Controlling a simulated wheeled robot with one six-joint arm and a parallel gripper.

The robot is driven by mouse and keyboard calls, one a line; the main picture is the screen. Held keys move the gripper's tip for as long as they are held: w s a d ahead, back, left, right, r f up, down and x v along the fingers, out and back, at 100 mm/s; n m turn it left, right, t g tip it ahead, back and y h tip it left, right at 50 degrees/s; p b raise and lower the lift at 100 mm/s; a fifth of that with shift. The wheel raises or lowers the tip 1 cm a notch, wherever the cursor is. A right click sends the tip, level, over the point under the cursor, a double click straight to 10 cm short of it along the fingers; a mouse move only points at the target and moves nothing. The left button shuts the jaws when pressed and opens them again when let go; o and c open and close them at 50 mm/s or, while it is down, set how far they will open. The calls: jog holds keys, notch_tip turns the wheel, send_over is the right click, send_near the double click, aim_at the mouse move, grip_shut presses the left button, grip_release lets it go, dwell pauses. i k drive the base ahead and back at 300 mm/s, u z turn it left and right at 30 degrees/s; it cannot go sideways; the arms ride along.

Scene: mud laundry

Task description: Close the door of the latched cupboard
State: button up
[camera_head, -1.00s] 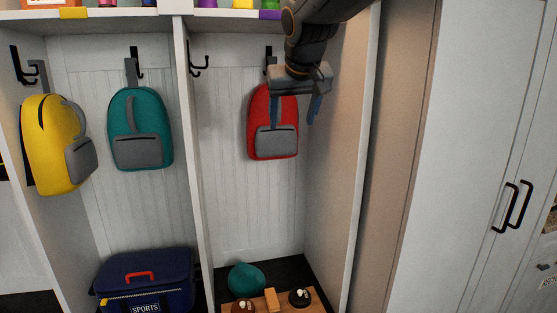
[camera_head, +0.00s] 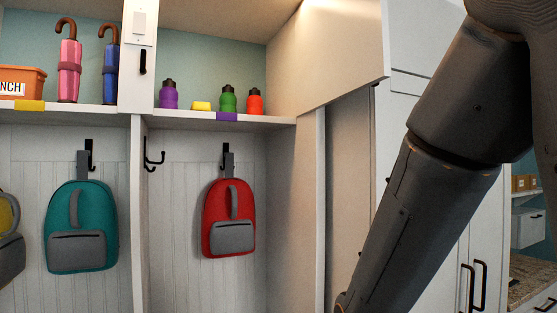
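An upper cupboard (camera_head: 212,115) stands open and holds a purple, a green and a red bottle and a small yellow item. A pale panel that looks like its door (camera_head: 335,45) sticks out toward me from the cupboard's right side, swung wide open. I see its inner face; its outer face is hidden. A white post (camera_head: 137,85) at the cupboard's left side carries a white plate and a black catch or handle (camera_head: 143,62). My arm crosses the right side in front of the tall cabinets. My gripper is out of view, below the bottom edge.
An open compartment at left holds a pink umbrella (camera_head: 69,70), a blue umbrella (camera_head: 110,72) and an orange bin (camera_head: 22,83). A teal backpack (camera_head: 80,228) and a red backpack (camera_head: 229,220) hang below. Tall white cabinet doors (camera_head: 452,262) with black handles stand at right.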

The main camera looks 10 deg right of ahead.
aim_at(342, 47)
jog(key=u, duration=2.85)
jog(key=k, duration=1.55)
jog(key=z, duration=1.85)
